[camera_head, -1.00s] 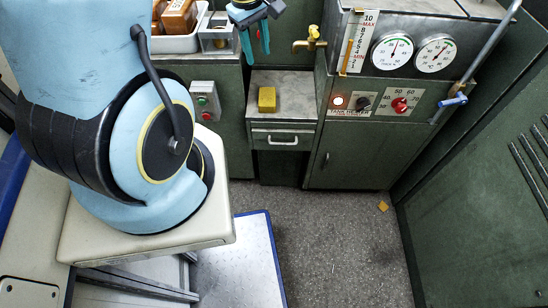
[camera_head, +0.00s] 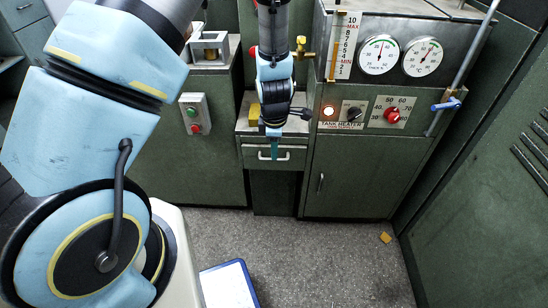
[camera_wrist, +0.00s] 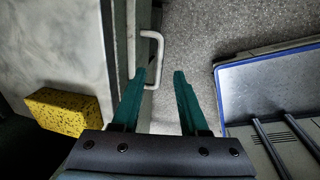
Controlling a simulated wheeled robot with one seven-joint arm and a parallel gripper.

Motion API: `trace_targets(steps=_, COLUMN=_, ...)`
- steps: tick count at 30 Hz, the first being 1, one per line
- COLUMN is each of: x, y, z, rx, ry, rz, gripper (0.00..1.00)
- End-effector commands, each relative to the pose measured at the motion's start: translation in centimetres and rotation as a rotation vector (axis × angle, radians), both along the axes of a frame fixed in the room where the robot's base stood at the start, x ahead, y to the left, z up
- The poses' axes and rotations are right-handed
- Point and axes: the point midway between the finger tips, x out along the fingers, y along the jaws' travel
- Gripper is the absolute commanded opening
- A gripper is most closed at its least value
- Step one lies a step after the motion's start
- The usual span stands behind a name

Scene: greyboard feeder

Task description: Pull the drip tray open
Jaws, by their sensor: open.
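The drip tray (camera_head: 258,157) is a green drawer front with a pale bar handle (camera_head: 288,155), under a small metal-topped shelf between two green cabinets. It looks shut. In the wrist view the handle (camera_wrist: 158,50) is a white loop just beyond my fingertips, nearer the left finger. My gripper (camera_head: 274,150) points down in front of the drawer. My wrist hides part of the shelf and drawer in the head view.
A yellow sponge (camera_wrist: 62,110) lies on the shelf beside my gripper. A brass tap (camera_head: 301,46) is above, right of my wrist. A control box (camera_head: 195,114) is at left and a heater panel with gauges (camera_head: 378,54) at right.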

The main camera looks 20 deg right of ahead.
Motion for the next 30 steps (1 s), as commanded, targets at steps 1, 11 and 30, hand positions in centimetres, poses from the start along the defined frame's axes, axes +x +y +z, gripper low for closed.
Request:
trace_targets(steps=1, x=0.2, y=0.0, z=-1.1, rx=0.001, ry=0.002, rz=0.002, gripper=0.43)
trace_targets(steps=11, x=0.7, y=-0.4, z=-4.1, rx=-0.001, ry=0.0, rz=0.0, gripper=0.43)
trace_targets(steps=30, x=0.7, y=-0.4, z=-4.2, rx=-0.001, ry=0.0, rz=-0.001, gripper=0.04)
